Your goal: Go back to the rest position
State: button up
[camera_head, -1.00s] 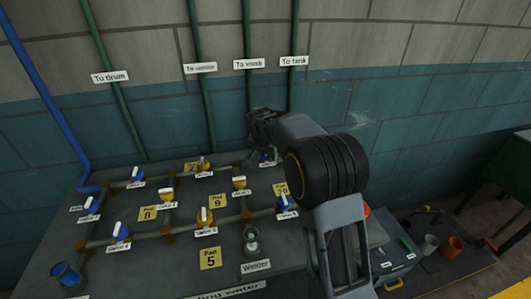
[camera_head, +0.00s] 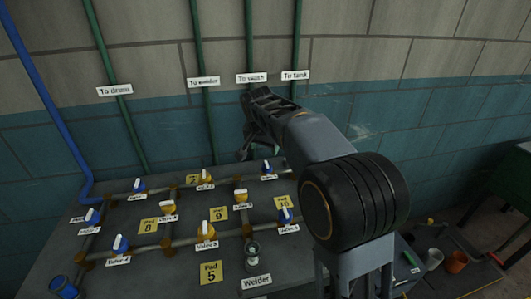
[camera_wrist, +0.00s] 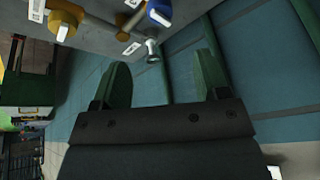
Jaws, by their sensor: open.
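My gripper (camera_head: 246,152) is at the end of my arm, above the far right part of the valve table, in front of the wall pipes. In the wrist view my gripper (camera_wrist: 162,82) shows two green fingers spread apart with nothing between them. Beyond the fingers are the wall and the table edge. A blue valve (camera_head: 266,168) at the table's far right stands just below my gripper, apart from it. Part of the far right of the table is hidden behind my arm.
The table (camera_head: 150,268) carries several blue and yellow valves on pipes, yellow pad labels and a blue cup (camera_head: 64,287). Green pipes (camera_head: 250,120) run up the wall close behind my gripper. At the right stand an orange pot (camera_head: 457,261) and a green bench (camera_head: 500,200).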

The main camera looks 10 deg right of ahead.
jog(key=shift+s+a+r, duration=0.1)
jog(key=shift+s+r, duration=0.15)
jog(key=shift+r, duration=0.35)
jog(key=s+f+n+g, duration=0.1)
jog(key=s+f+n, duration=0.4)
jog(key=s+d+r+n+y+p, duration=0.1)
jog(key=s+p, duration=0.5)
jog(key=s, duration=1.5)
jog(key=shift+s+d+r+n+y, duration=0.2)
jog(key=shift+d+r+n+y, duration=0.2)
jog(key=shift+d+n, duration=0.2)
